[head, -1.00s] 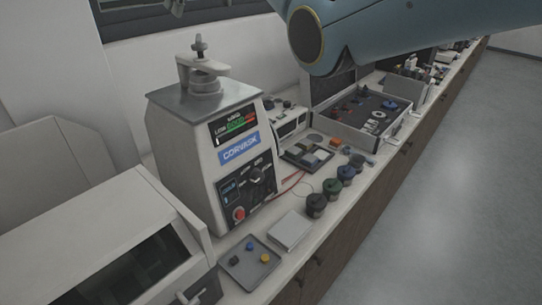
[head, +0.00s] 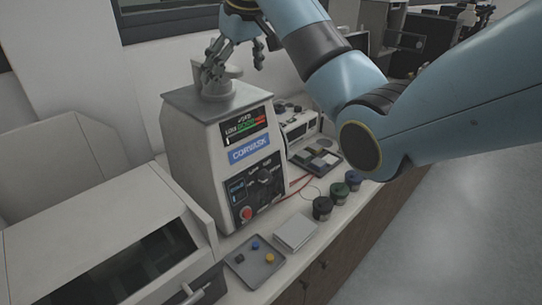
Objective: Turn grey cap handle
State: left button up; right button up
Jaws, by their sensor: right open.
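The grey cap (head: 217,89) sits on the metal top plate (head: 180,99) of the mounting press (head: 205,140). A grey piece of its handle (head: 233,72) shows to the right of the fingers, and its upright knob is hidden behind them. My right gripper (head: 234,62) is open above the cap, pointing down. Its left finger is in front of the handle and its right finger is apart, to the right of the handle. I cannot tell whether any finger touches the handle. My left gripper is not in view.
A grey tray (head: 241,272) with small coloured pieces and a white block (head: 295,231) lie in front of the press. Several dark jars (head: 322,207) stand to the right. A white machine (head: 110,240) fills the left front. My right arm crosses above the bench.

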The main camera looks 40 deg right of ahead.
jog(key=s+a+f, duration=0.2)
jog(key=s+f, duration=1.1)
jog(key=s, duration=0.1)
jog(key=shift+f, duration=0.25)
jog(key=shift+s, duration=0.15)
